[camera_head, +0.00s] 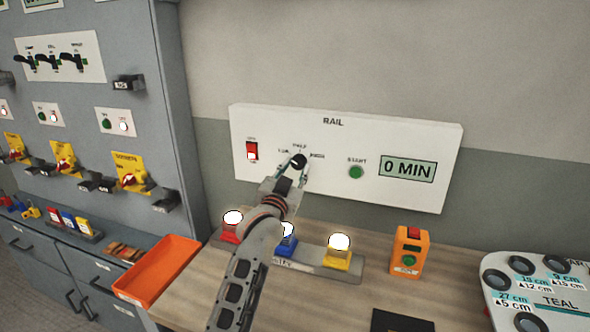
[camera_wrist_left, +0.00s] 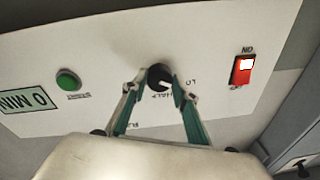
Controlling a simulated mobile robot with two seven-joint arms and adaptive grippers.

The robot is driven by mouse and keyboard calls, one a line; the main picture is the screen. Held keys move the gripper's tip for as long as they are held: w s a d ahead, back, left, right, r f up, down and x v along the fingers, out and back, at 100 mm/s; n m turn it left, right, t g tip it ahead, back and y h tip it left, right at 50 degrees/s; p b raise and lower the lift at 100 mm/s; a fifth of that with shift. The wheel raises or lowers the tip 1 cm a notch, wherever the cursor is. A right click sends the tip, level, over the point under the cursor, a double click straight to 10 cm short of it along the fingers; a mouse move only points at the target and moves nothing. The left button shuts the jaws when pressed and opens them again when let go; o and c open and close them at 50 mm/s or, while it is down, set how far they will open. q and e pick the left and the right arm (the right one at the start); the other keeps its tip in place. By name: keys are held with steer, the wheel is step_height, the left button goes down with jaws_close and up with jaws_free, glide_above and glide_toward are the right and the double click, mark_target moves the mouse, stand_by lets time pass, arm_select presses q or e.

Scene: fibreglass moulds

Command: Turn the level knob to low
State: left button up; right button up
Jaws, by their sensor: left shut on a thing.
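The level knob (camera_head: 299,160) is a round black knob on the white RAIL panel (camera_head: 413,201), with small labels around it at left, top and right. In the left wrist view, which shows the panel upside down, the knob (camera_wrist_left: 158,77) has a white pointer mark aimed to the lower right, near the label starting "LO". My left gripper (camera_head: 295,168) reaches up to the panel from below. Its two green-padded fingers (camera_wrist_left: 153,88) are shut on the knob, one on each side. My right gripper is not in view.
The panel also carries a red switch (camera_head: 252,151), a green START button (camera_head: 356,172) and a "0 MIN" display (camera_head: 407,169). Below stand several lit lamps, an orange button box (camera_head: 408,252) and an orange tray (camera_head: 158,270). A grey cabinet (camera_head: 165,100) stands at left.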

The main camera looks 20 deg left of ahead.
arm_select(q)
steer(key=shift+f, duration=0.1)
steer(key=o, duration=1.1)
steer(key=s, duration=1.2)
steer(key=shift+f, duration=0.45)
steer(key=shift+d, duration=0.1)
